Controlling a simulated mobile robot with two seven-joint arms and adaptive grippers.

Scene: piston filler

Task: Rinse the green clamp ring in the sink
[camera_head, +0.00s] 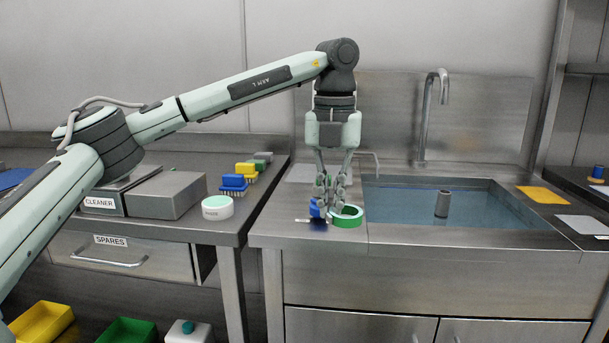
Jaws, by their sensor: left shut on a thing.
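The green clamp ring (347,221) is at the front left of the sink unit, on or just above the steel ledge beside the basin. A small blue part (315,209) shows at its left side; I cannot tell whether it belongs to the ring. My left gripper (329,203) points straight down and is shut on the ring's left side, its fingers partly hiding the ring and the blue part. The sink (400,182) lies just to the right and holds bluish water. My right gripper is not in view.
A grey cylinder (443,204) stands in the basin under the tall tap (428,110). A yellow cloth (542,194) lies right of the sink.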

